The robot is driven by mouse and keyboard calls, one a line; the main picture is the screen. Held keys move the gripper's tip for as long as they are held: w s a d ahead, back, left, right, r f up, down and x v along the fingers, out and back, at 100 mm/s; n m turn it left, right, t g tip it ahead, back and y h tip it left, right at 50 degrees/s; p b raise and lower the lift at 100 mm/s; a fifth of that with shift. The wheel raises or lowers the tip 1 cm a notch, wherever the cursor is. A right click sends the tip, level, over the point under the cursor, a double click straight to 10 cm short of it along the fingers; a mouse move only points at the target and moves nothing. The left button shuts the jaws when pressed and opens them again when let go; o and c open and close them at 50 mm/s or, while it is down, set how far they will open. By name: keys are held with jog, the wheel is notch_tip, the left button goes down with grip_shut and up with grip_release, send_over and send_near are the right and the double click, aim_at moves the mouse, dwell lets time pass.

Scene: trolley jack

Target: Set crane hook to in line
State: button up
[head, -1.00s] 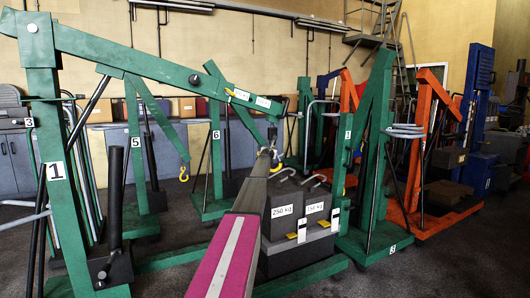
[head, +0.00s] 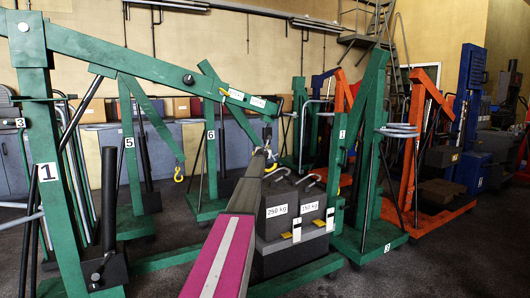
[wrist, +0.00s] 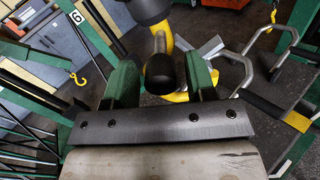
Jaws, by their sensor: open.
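The crane hook (wrist: 181,97) is yellow and shows in the wrist view under a dark swivel block at the top. It hangs from the green boom (head: 150,62) of the crane marked 1. My gripper (wrist: 160,77) is open, with its two green-padded fingers on either side of the hook; I cannot tell whether either finger touches it. A dark rounded end sits between the fingers and hides part of the hook. In the head view my gripper (head: 269,152) is at the boom's end, and my arm largely hides the hook.
Dark weights marked 250 kg (head: 277,228) with metal handles stand just below and right of my gripper. Another yellow hook (head: 179,172) hangs to the left. Green cranes and an orange crane (head: 411,150) crowd the sides. Some floor is open at front right.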

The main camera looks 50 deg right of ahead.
jog(key=v, duration=1)
jog(key=shift+a, duration=0.3)
jog(key=shift+f, duration=0.1)
jog(key=shift+c, duration=0.4)
